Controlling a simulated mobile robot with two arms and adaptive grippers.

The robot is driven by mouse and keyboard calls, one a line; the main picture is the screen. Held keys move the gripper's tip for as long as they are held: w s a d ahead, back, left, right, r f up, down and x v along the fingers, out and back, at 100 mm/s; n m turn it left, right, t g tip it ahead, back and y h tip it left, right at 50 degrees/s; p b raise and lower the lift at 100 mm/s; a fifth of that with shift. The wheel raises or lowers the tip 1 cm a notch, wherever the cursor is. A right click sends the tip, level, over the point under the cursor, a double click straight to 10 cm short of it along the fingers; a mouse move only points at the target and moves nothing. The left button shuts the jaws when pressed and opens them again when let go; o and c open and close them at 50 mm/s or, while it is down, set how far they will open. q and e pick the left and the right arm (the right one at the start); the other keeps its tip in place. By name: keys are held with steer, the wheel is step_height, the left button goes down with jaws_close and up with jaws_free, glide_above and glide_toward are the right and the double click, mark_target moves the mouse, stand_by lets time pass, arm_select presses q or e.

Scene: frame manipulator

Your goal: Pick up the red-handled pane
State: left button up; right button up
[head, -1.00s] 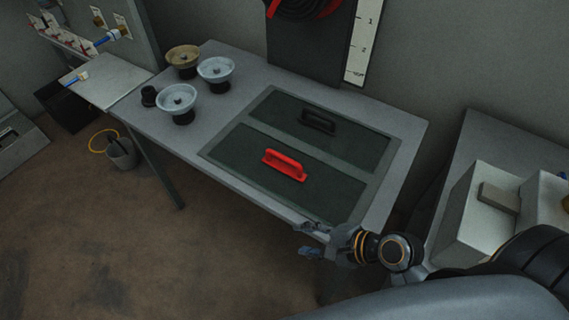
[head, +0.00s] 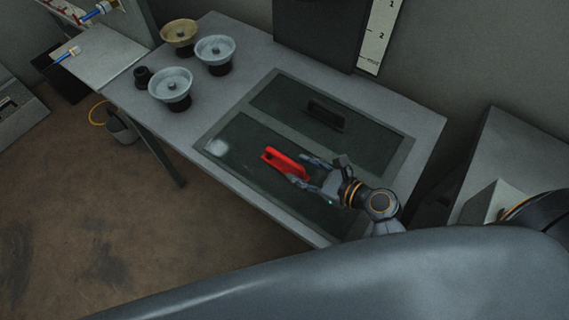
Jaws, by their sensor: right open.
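The red-handled pane (head: 240,140) is a dark flat panel lying in the near half of a grey frame (head: 208,137) on the table. Its red handle (head: 283,161) stands up near its middle. My right gripper (head: 299,170) is open, with its fingers at the right end of the red handle. The fingers overlap the handle in the picture; I cannot tell whether they touch it. A second dark pane (head: 365,143) with a black handle (head: 326,117) lies in the far half of the frame. My left gripper does not show.
Three bowl-like cups on dark bases, one tan (head: 180,35) and two pale (head: 214,52), (head: 171,87), stand on the table's left. A small black knob (head: 142,76) sits beside them. A dark board (head: 318,35) and a scale strip (head: 378,38) stand behind the frame.

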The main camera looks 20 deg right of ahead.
mark_target(289, 160)
steer(key=shift+w+a+f, duration=0.25)
steer(key=shift+w+a, duration=0.05)
steer(key=shift+w, duration=0.3)
steer(key=shift+w+f, duration=0.15)
steer(key=shift+w, duration=0.1)
steer(key=shift+w+a+f, duration=0.15)
steer(key=shift+w+a, duration=0.2)
steer(key=shift+w, duration=0.25)
steer(key=p+x, duration=0.1)
steer(key=x, duration=0.2)
steer(key=shift+w+f, duration=0.25)
steer(key=shift+w, duration=0.05)
steer(key=shift+w+f, duration=0.1)
steer(key=shift+w, duration=0.05)
steer(key=shift+c, duration=0.9)
jaws_close()
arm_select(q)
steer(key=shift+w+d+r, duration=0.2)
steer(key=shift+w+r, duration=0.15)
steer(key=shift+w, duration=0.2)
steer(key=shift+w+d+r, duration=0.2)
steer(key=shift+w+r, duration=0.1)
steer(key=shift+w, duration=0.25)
arm_select(e)
steer(key=shift+r, duration=0.2)
